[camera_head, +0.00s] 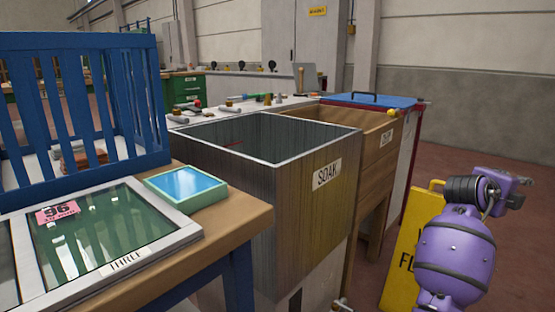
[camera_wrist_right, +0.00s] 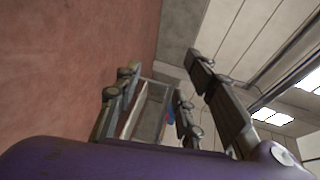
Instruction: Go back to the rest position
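My right arm (camera_head: 455,255) stands at the right of the head view, purple with dark bands, bent beside the yellow sign. Its fingers cannot be made out there. In the right wrist view my right gripper (camera_wrist_right: 155,88) has its dark fingers apart, with background showing between them and nothing held. My left arm and left gripper are not in the head view.
A SOAK tank (camera_head: 328,215) stands in the middle, with a wooden bin (camera_head: 385,140) behind it. A table at left holds a blue rack (camera_head: 75,188), a framed glass panel (camera_head: 110,235) and a teal tray (camera_head: 187,185). A yellow floor sign (camera_head: 400,265) is close by my right arm.

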